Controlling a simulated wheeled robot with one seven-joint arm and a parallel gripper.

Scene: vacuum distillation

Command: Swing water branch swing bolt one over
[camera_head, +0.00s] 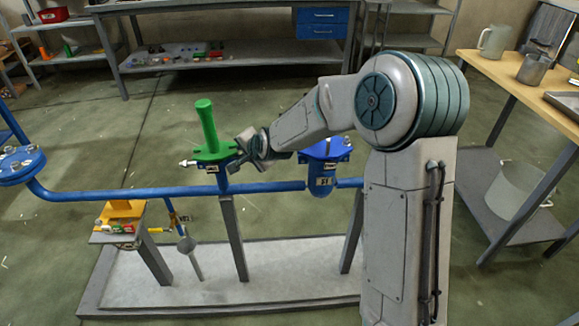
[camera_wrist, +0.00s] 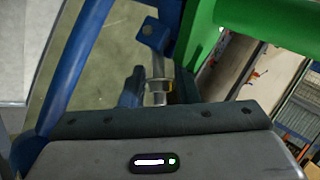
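The water branch is a blue pipe (camera_head: 265,187) with a green flanged cap (camera_head: 213,150) and upright green handle on its riser. One metal swing bolt (camera_head: 187,163) sticks out to the left of the flange. My gripper (camera_head: 246,150) is at the flange's right side, and my wrist hides part of that side. In the wrist view a metal swing bolt with a nut (camera_wrist: 158,88) runs from a blue lug (camera_wrist: 153,33) down toward my gripper's dark front edge. The green part (camera_wrist: 265,22) crosses the upper right. Finger opening and contact with the bolt are unclear.
A second blue flanged vessel (camera_head: 322,175) stands right of the cap, behind my arm. A blue flange (camera_head: 20,163) is at far left. A yellow-topped stand (camera_head: 122,212) is front left. A wooden table (camera_head: 520,85) with metal vessels is at right.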

